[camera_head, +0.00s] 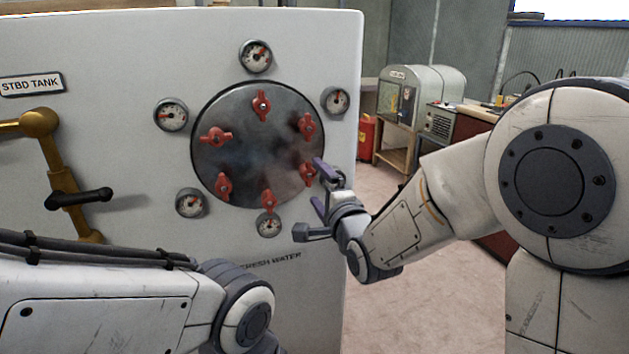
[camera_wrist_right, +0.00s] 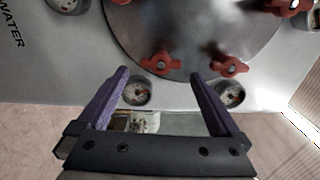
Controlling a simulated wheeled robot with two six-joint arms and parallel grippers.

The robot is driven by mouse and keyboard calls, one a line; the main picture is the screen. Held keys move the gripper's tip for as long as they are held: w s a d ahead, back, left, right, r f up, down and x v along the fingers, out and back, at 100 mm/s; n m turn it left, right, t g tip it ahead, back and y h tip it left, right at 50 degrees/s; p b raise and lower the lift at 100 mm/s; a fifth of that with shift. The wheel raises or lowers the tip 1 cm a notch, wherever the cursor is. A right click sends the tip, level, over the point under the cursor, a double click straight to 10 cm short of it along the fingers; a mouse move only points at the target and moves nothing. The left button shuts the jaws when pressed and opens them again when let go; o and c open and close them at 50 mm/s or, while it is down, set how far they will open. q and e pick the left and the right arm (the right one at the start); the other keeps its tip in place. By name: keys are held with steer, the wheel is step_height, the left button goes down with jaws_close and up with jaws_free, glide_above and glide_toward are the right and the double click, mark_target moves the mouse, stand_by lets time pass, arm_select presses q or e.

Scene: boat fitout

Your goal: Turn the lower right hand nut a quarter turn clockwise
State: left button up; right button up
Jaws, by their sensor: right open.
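The round grey hatch plate (camera_head: 258,150) on the white tank panel carries several red wing nuts. The lower right nut (camera_head: 308,172) is beside my right gripper (camera_head: 319,186), which is open with its purple fingers toward the plate. No contact shows; the depth gap is hard to tell. My left forearm crosses the lower left of the head view; its gripper is out of view.
Several gauges ring the plate, one (camera_head: 335,100) at upper right and another (camera_wrist_right: 137,92) close to the left finger in the wrist view. The upper right nut (camera_head: 307,125) is just above. A brass pipe with a black lever (camera_head: 80,197) is at left.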

steer(key=b+v, duration=0.2)
steer(key=v, duration=0.5)
steer(key=s+a+f+n+g+h, duration=0.1)
steer(key=s+a+f+n+g, duration=0.3)
steer(key=s+f+n+g, duration=0.7)
steer(key=s+d+f+n+g+h, duration=0.25)
steer(key=s+n, duration=0.35)
steer(key=s, duration=0.3)
steer(key=s+d+f+n+g+h, duration=0.1)
steer(key=s+f+n+g, duration=0.35)
steer(key=s, duration=0.35)
step_height(320, 180, up, 24)
steer(key=p, duration=2.3)
steer(key=shift+s+d+n+t, duration=0.25)
steer(key=shift+n+t, duration=0.1)
steer(key=shift+t, duration=0.05)
